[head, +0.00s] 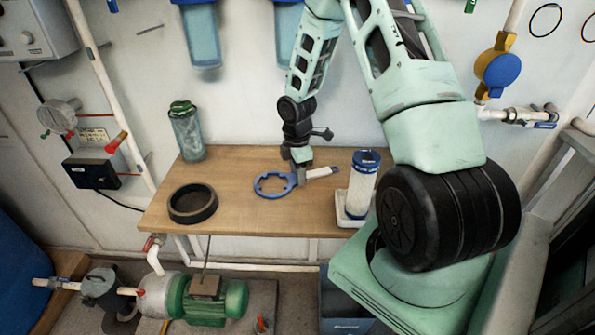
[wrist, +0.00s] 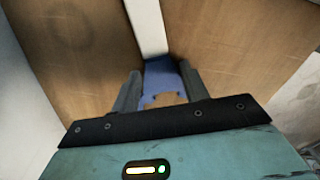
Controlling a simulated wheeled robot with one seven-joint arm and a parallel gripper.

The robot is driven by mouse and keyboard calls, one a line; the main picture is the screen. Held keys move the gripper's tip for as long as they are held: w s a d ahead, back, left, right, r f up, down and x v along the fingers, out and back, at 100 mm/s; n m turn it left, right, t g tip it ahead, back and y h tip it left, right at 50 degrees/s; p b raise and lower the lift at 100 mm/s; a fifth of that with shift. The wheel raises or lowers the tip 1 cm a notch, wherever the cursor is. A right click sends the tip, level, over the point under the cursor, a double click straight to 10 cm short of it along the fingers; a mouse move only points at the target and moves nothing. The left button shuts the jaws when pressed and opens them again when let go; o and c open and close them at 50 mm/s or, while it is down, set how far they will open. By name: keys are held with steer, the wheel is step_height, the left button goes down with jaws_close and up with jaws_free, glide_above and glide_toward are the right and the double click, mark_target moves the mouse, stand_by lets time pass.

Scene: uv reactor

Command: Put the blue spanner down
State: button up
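The blue spanner (head: 272,185) has a blue ring at its left end and a pale bar (head: 320,173) reaching out to the right. It is at the wooden table (head: 240,215), level with the top or just above it; I cannot tell whether it touches. My gripper (head: 297,172) points down at the spanner between ring and bar. In the wrist view the spanner's blue part (wrist: 160,72) lies between the fingers of my gripper (wrist: 160,92), which seem shut on it. The pale bar (wrist: 147,27) runs away beyond the fingers. The ring's near part is hidden there by my gripper.
A black ring (head: 192,204) lies at the table's front left. A green-capped bottle (head: 186,132) stands at the back left. Table is bare between black ring and spanner.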

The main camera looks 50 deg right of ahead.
step_height(320, 180, up, 12)
steer(key=a+r, duration=0.4)
steer(key=a, duration=0.8)
steer(key=s+a+r+m, duration=0.2)
steer(key=s+a+r, duration=0.1)
steer(key=s+a, duration=0.8)
steer(key=s+a+r+m, duration=0.2)
steer(key=s+a+m, duration=0.1)
steer(key=s+a, duration=0.8)
steer(key=shift+s+a+r+y, duration=0.15)
steer(key=shift+a+r+y, duration=0.2)
steer(key=shift+a, duration=0.45)
steer(key=shift+r, duration=0.15)
